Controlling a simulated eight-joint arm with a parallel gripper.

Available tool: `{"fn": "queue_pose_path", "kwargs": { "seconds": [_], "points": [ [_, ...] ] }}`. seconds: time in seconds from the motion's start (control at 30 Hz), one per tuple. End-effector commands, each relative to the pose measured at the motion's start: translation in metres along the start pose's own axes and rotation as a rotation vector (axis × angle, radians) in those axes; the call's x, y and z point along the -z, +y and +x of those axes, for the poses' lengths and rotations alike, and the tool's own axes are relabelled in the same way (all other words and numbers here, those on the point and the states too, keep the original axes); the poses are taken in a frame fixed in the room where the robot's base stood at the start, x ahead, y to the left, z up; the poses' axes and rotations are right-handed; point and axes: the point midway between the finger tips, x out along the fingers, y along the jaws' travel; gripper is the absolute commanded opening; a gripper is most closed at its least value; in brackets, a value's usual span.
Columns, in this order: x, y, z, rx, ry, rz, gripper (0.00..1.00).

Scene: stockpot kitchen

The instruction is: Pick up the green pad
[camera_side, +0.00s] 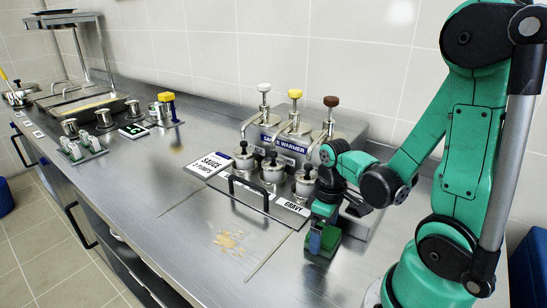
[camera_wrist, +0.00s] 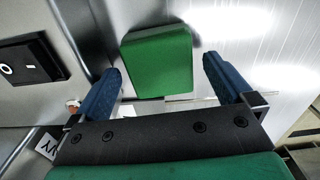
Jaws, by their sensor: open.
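The green pad (camera_wrist: 157,62) is a block with rounded edges and shows in the upper middle of the wrist view. My gripper (camera_wrist: 161,68) is open, with one blue finger on each side of the pad. A gap shows between the pad and each finger, and nothing is held. In the side view my gripper (camera_side: 318,240) is low near the steel counter, at the right end of the sauce warmer. A bit of the pad (camera_side: 332,237) shows there beside the blue finger. The rest of it is hidden by my gripper.
The sauce warmer (camera_side: 270,139) with several pumps stands behind and left of my gripper. A black switch (camera_wrist: 30,62) is at the left of the wrist view.

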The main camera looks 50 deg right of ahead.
Motion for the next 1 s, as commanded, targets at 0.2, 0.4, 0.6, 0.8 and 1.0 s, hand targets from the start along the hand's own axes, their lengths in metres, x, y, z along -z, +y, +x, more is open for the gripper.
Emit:
{"fn": "queue_pose_path", "kwargs": {
  "seconds": [0.2, 0.4, 0.6, 0.8, 1.0],
  "points": [
    [-0.0004, -0.0003, 0.0037, 0.000, 0.000, 0.000, 1.00],
    [-0.0004, -0.0003, 0.0036, 0.000, 0.000, 0.000, 1.00],
    [-0.0004, -0.0003, 0.0036, 0.000, 0.000, 0.000, 0.46],
    [-0.0004, -0.0003, 0.0035, 0.000, 0.000, 0.000, 0.28],
    [-0.0002, -0.0002, 0.0023, 0.000, 0.000, 0.000, 0.28]
  ]
}}
